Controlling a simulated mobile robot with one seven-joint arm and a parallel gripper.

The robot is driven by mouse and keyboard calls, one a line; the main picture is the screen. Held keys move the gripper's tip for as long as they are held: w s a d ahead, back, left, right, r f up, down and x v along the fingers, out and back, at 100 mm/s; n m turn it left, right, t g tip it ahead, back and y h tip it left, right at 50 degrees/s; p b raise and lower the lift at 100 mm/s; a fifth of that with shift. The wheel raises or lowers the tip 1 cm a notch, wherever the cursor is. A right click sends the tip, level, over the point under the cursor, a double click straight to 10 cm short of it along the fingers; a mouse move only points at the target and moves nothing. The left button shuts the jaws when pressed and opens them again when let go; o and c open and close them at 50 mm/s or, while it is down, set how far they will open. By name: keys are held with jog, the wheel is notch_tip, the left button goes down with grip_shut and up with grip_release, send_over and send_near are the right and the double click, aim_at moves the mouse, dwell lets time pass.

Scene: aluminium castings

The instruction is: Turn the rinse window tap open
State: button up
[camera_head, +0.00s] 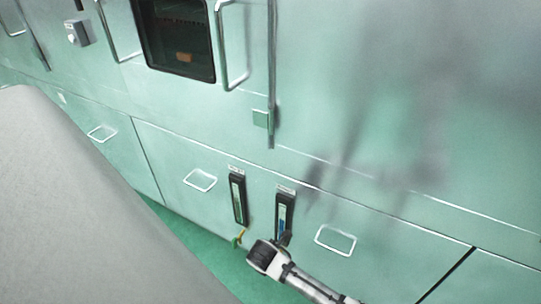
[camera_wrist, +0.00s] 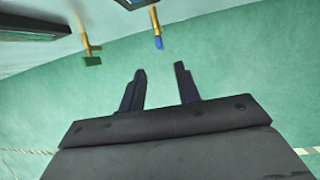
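Two small brass taps hang below two black-framed level windows on the green cabinet front. The left tap has a green handle (camera_wrist: 92,61) and also shows in the head view (camera_head: 238,241). The right tap has a blue handle (camera_wrist: 158,43); my gripper hides it in the head view. The left window (camera_head: 238,197) has a green strip, the right window (camera_head: 283,212) a blue one. Their labels are too small to read, so I cannot tell which is rinse. My gripper (camera_wrist: 160,68) is open and empty, its fingers pointing toward the blue-handled tap, apart from it.
Wire pull handles (camera_head: 336,240) stick out on the panels either side of the windows. A large grey surface (camera_head: 80,210) fills the lower left of the head view. The green floor (camera_head: 195,240) is clear near the taps.

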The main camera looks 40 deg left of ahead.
jog(key=s+d+f+m+g+h+p, duration=0.1)
jog(key=s+d+f+m, duration=0.3)
jog(key=m, duration=0.3)
jog(key=s+d+f+m+p, duration=0.2)
jog(key=d+f+m, duration=0.1)
jog(key=d+m, duration=0.25)
jog(key=s+a+r+m+p, duration=0.15)
jog(key=a+m, duration=0.45)
jog(key=m, duration=0.9)
jog(key=w+a+r+m+t+y+p, duration=0.1)
jog(key=w+a+r+m+p, duration=0.1)
jog(key=w+a+r+m, duration=0.4)
jog(key=w+f, duration=0.2)
jog(key=f, duration=0.2)
jog(key=w+f+m+b, duration=0.1)
jog(key=w+f, duration=0.1)
jog(key=f, duration=0.2)
jog(key=w+f+m, duration=0.1)
jog(key=w+f, duration=0.1)
jog(key=f, duration=0.2)
jog(key=shift+w+a+m, duration=0.1)
jog(key=shift+w+m, duration=0.05)
jog(key=shift+m, duration=0.1)
grip_shut()
